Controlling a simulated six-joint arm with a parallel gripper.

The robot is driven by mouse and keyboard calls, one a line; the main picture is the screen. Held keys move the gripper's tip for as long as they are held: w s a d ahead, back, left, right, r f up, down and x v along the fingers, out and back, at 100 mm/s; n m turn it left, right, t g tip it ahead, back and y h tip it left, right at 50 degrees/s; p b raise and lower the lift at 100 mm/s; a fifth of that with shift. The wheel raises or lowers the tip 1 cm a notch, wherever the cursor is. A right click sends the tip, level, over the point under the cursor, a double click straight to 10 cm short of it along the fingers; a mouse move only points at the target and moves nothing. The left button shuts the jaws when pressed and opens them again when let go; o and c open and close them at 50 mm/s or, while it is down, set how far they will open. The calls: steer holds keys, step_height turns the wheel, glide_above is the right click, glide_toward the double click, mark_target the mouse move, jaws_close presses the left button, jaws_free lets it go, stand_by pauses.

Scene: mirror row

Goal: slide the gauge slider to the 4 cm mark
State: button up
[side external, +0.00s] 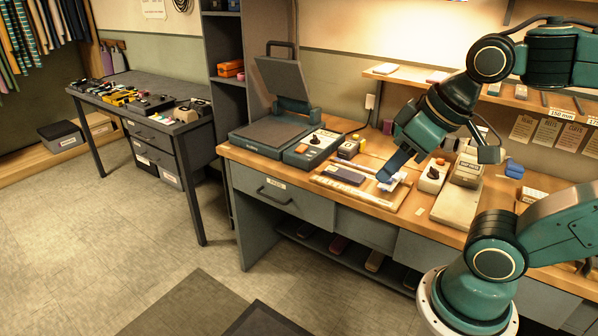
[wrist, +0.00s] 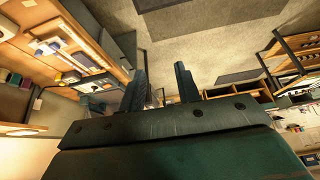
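A light wooden board (side external: 325,180) lies on the bench near its front edge. It carries a dark blue block (side external: 344,174) and, to the right, a small white piece with blue on it (side external: 392,183), which may be the gauge and its slider. The scale marks are too small to read. My gripper (side external: 384,176) overlaps the board in the side view; its height above it is unclear. In the wrist view my gripper (wrist: 162,82) has its two dark fingers apart, with nothing between them. The board (wrist: 58,38) shows at the upper left there, away from the fingers.
A heat press (side external: 285,135) with its lid raised stands at the left of the bench (side external: 235,152). Yellow blocks, a white device with a knob (side external: 432,177) and a grey-white device (side external: 460,195) stand around the board. A shelf (side external: 420,77) runs along the wall behind.

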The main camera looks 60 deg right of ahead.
steer(key=w+d+f+m+g+h, duration=0.1)
steer(key=w+d+m+h, duration=0.1)
steer(key=w+d+m, duration=0.55)
steer(key=w+d+f+m+g+h, duration=0.1)
steer(key=w+d+m, duration=0.3)
steer(key=d, duration=0.7)
steer(key=d+f+m+g, duration=0.1)
steer(key=d+f+m, duration=0.1)
steer(key=d+f, duration=0.2)
steer(key=d+f+m+g+h, duration=0.1)
steer(key=d+f+m, duration=0.1)
steer(key=d, duration=0.8)
steer(key=d+f+m+g, duration=0.1)
steer(key=d+f+m, duration=0.1)
steer(key=d+f, duration=0.3)
steer(key=d, duration=0.3)
steer(key=shift+s+f+g+h, duration=0.3)
steer(key=shift+f, duration=0.05)
steer(key=shift+x, duration=6.85)
steer(key=shift+a, duration=0.15)
jaws_close()
